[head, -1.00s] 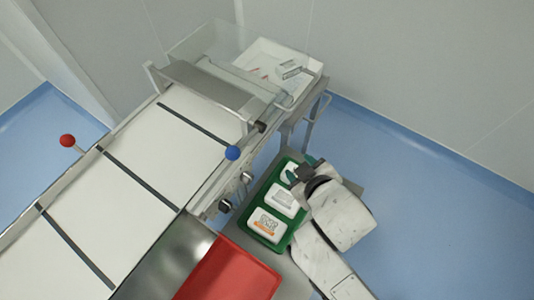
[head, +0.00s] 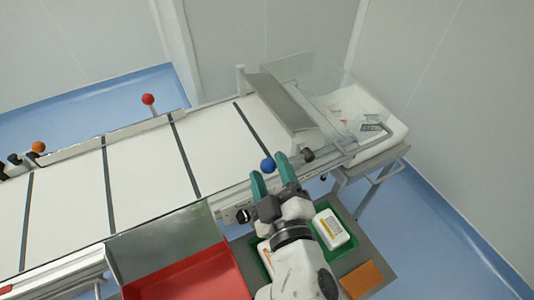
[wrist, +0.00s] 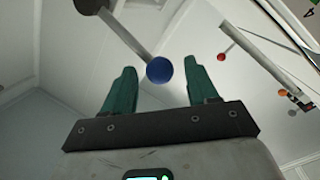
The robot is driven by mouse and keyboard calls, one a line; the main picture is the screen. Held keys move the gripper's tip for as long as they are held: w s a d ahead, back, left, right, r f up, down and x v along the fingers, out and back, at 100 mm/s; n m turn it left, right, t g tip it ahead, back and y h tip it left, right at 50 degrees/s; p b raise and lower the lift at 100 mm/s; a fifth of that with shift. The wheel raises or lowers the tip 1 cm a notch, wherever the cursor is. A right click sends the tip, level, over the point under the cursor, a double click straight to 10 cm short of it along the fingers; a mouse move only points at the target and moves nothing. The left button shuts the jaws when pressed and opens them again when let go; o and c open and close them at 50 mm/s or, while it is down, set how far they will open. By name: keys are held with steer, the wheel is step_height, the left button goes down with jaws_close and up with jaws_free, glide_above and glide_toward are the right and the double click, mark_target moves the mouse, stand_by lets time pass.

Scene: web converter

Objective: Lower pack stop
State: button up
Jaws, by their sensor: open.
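The pack stop looks to be the metal bar (head: 281,101) across the conveyor, with a clear guard behind it; a lever ending in a blue ball (head: 267,165) is on the near side. My gripper (head: 271,172) has green fingers, open and empty, close to the blue ball in the head view. In the wrist view the blue ball (wrist: 159,69) shows between the two open fingertips (wrist: 158,76), on a rod reaching up left to a dark round hub (wrist: 90,5). I cannot tell whether the fingers touch the ball.
The white conveyor (head: 140,170) has dark cross bars. A red ball lever (head: 148,99) and an orange ball (head: 38,147) stand along its far side. A green tray (head: 350,246) with white packs and a red tray (head: 190,280) lie on the near side. A white bin (head: 388,140) is at the far end.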

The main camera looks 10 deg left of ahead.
steer(key=shift+x, duration=2.1)
jaws_close()
